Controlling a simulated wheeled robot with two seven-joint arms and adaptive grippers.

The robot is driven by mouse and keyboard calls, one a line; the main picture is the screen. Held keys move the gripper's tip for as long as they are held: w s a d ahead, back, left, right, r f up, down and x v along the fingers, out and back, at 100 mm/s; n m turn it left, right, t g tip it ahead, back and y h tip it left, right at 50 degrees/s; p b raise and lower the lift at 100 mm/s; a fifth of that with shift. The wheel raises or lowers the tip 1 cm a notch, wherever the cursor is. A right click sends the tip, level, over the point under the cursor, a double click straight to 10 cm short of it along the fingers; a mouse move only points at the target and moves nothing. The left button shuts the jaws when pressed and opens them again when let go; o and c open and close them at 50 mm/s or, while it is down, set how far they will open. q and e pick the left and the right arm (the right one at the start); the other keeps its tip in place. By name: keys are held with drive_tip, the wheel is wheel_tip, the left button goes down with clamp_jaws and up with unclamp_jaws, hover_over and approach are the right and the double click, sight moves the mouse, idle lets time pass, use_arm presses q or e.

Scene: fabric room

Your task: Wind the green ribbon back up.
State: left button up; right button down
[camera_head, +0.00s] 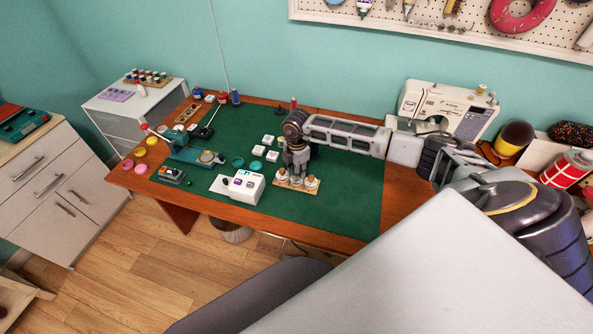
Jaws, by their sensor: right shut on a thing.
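My right arm reaches in from the right, and its gripper (298,168) points down at a small wooden board (283,184) with several white round pieces on it. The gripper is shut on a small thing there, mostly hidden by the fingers. I cannot make out a green ribbon for certain. Two small teal discs (238,162) lie on the green mat (345,200) left of the gripper. My left gripper is not in view.
A white box-shaped device (243,187) stands at the mat's front edge, left of the gripper. White square pieces (258,150) lie behind the discs. A sewing machine (447,108) stands at the back right. The mat's right part is clear.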

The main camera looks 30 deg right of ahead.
drive_tip(key=shift+m, duration=1)
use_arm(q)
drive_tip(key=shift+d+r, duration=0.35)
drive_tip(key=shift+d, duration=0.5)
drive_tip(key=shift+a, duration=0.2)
use_arm(e)
drive_tip(key=shift+w, duration=0.1)
drive_tip(key=c, duration=1.3)
unclamp_jaws()
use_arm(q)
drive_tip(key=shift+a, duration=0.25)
use_arm(e)
drive_tip(key=shift+r, duration=6)
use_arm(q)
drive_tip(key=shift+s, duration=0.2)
use_arm(e)
drive_tip(key=shift+f, duration=0.1)
